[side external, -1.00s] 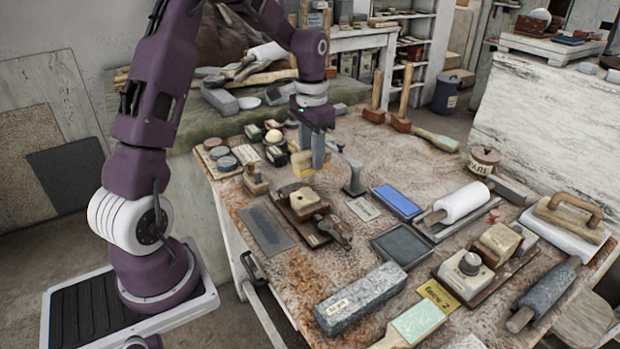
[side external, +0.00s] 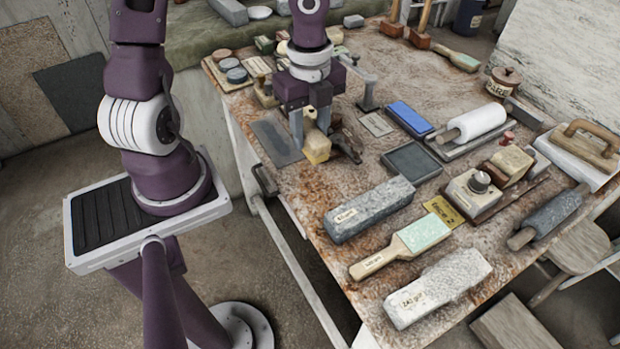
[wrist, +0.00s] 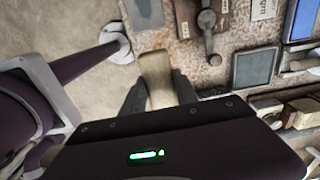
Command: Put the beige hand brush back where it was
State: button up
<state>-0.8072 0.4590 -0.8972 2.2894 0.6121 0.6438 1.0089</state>
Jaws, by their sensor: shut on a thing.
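The beige hand brush (side external: 317,148) is between the fingers of my gripper (side external: 311,128) in the side external view, near the left edge of the workbench. My gripper is shut on it. The lower end of the brush shows below the fingers, and its upper part is hidden by my gripper. The wrist view also shows the brush (wrist: 157,76) as a pale, long piece between the two dark fingers (wrist: 158,95). I cannot tell whether its lower end touches the bench.
A dark flat slab (side external: 277,137) lies left of my gripper, and a dark metal tool (side external: 347,145) lies close on its right. A dark square tray (side external: 411,162) and a grey block (side external: 369,209) stand farther right. Bare bench top (side external: 300,185) shows in front of the brush.

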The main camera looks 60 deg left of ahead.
notch_tip(320, 180, down, 10)
jog(key=shift+d+r, duration=0.1)
jog(key=shift+r, duration=0.1)
jog(key=shift+f, duration=0.15)
jog(key=o, duration=1.2)
